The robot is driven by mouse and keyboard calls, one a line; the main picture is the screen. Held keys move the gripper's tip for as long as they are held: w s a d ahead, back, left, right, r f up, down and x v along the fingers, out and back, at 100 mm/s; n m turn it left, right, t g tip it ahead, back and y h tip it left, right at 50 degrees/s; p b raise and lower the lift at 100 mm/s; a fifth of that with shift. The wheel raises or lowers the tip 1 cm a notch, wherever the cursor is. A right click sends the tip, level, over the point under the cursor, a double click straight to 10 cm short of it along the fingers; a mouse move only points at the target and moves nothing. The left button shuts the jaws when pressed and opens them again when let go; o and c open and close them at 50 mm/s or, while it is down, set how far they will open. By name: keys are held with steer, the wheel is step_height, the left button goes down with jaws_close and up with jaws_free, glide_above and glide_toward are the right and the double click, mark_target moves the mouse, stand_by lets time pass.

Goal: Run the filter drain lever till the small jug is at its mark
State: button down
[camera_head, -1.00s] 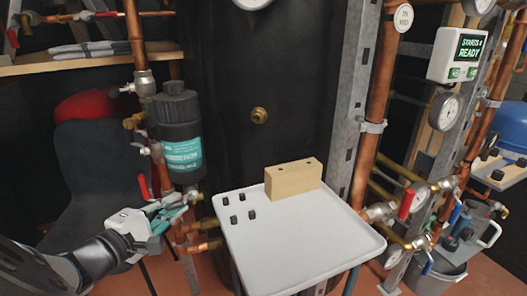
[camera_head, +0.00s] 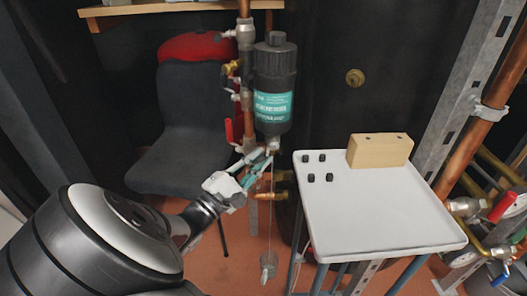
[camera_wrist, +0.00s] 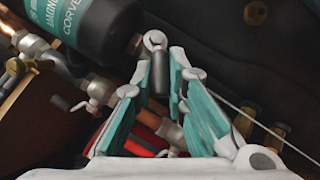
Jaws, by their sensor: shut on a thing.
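The filter (camera_head: 275,75) is a black canister with a teal label on the pipework, and its lower part shows in the wrist view (camera_wrist: 95,25). My gripper (camera_head: 268,152) is just under it. In the wrist view my teal fingers (camera_wrist: 165,85) are shut on the drain lever (camera_wrist: 160,75), a short dark handle below a pale metal fitting. A thin pale line drops from the drain toward the small jug (camera_head: 268,266) low down below; it looks like a stream. The jug looks grey and see-through. Its mark and level are too small to read.
A white tray table (camera_head: 385,220) stands right of the filter, with a wooden block (camera_head: 380,150) and several small black pieces. A red valve lever (camera_head: 229,132) is left of the drain. A dark chair (camera_head: 185,110) stands behind. Copper pipes (camera_head: 465,140) run at right.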

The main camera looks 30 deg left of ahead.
steer(key=shift+f+n+t, duration=0.15)
steer(key=shift+n+t, duration=0.15)
steer(key=c, duration=1.9)
jaws_free()
